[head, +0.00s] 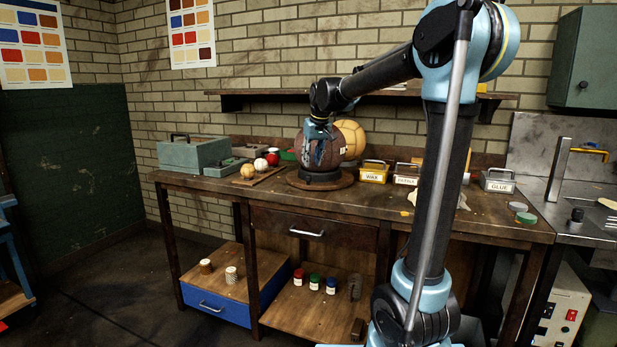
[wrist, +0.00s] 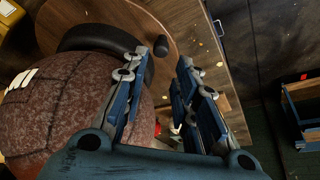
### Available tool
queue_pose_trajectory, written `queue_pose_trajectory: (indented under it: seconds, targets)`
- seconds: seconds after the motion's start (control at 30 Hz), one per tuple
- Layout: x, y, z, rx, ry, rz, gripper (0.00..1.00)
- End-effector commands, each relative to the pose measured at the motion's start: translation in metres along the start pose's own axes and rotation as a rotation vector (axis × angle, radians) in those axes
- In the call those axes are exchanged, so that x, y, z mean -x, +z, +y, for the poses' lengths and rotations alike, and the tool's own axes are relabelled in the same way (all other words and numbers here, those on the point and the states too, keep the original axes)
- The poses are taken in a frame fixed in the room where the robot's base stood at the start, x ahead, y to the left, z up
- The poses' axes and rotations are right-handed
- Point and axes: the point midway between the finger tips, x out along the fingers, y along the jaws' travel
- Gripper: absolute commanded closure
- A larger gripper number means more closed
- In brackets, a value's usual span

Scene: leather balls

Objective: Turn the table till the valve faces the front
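A large dark brown leather ball (head: 303,151) sits in a black ring on a round wooden turntable (head: 345,181) on the workbench. In the wrist view the ball (wrist: 60,110) fills the left side, with white marks at its left edge. I cannot make out the valve in either view. The turntable (wrist: 110,22) shows at the top there, with a short dark peg (wrist: 162,44) near its rim. My gripper (wrist: 163,68) is open and empty beside the ball, its fingertips on either side of the peg's line of sight. In the head view my gripper (head: 319,148) hides part of the ball.
A yellow ball (head: 351,138) stands behind. Labelled tins, including a yellow wax tin (head: 374,173), stand at right. The bench front (head: 260,196) is mostly clear.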

Motion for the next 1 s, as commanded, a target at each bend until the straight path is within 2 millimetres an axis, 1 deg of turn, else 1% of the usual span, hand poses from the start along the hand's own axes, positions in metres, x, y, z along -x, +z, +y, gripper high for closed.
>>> queue_pose_trajectory:
  seconds: [0.03, 0.2, 0.4, 0.6, 0.87, 0.9, 0.97, 1.0]
  targets:
    - [-0.01, -0.001, 0.0, 0.0, 0.0, 0.0, 0.73]
    - [-0.039, 0.0, 0.0, 0.0, 0.0, 0.0, 0.73]
    - [-0.064, 0.0, 0.0, 0.0, 0.0, 0.0, 0.73]
    - [-0.076, 0.0, 0.0, 0.0, 0.0, 0.0, 0.73]
    - [-0.077, 0.0, 0.0, 0.0, 0.0, 0.0, 0.73]
    - [-0.077, 0.0, 0.0, 0.0, 0.0, 0.0, 0.75]
    - [-0.077, 0.0, 0.0, 0.0, 0.0, 0.0, 0.89]
    - [-0.077, 0.0, 0.0, 0.0, 0.0, 0.0, 0.98]
